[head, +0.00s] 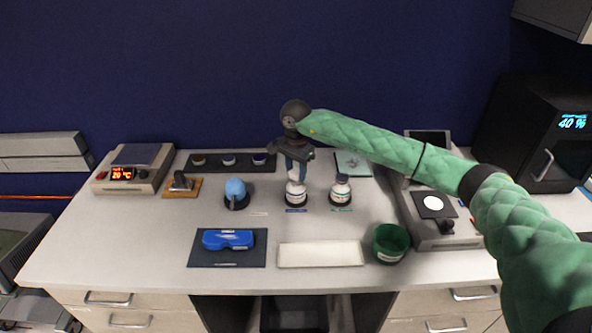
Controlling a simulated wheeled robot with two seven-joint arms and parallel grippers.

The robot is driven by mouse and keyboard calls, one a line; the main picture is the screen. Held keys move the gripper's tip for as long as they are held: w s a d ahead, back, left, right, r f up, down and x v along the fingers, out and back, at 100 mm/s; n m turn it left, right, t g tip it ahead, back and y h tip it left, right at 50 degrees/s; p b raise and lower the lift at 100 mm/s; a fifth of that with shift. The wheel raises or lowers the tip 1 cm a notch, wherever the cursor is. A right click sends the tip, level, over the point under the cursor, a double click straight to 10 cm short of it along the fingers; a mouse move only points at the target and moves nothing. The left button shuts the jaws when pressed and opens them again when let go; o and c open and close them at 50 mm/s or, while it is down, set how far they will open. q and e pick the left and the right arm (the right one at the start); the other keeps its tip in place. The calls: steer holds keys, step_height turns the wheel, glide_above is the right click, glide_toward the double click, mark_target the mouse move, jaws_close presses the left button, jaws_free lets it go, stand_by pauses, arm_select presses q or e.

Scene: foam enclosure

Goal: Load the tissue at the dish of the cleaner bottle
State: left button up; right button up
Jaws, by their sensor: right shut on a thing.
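My right gripper (297,166) points down, shut on a small pale thing that looks like the tissue; the fingers largely hide it. It is right over the top of a white bottle (297,196) with a blue label strip in front of it. I cannot tell whether the held thing touches the bottle's top dish. A second white bottle (341,190) with a green label strip stands to the right, apart from the gripper. The label text is too small to tell which is the cleaner. My left gripper is not in view.
A blue bulb (235,190) stands left of the bottles. In front are a blue case (228,240) on a dark mat, an empty-looking white tray (320,254) and a green cup (390,243). A device with a white disc (433,203) stands right, under my right arm.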

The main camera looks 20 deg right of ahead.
mark_target(296, 172)
steer(key=shift+f+b, duration=0.5)
steer(key=shift+f, duration=0.05)
stand_by(0.4)
steer(key=shift+b, duration=0.55)
stand_by(2.2)
stand_by(0.5)
steer(key=shift+r, duration=3.5)
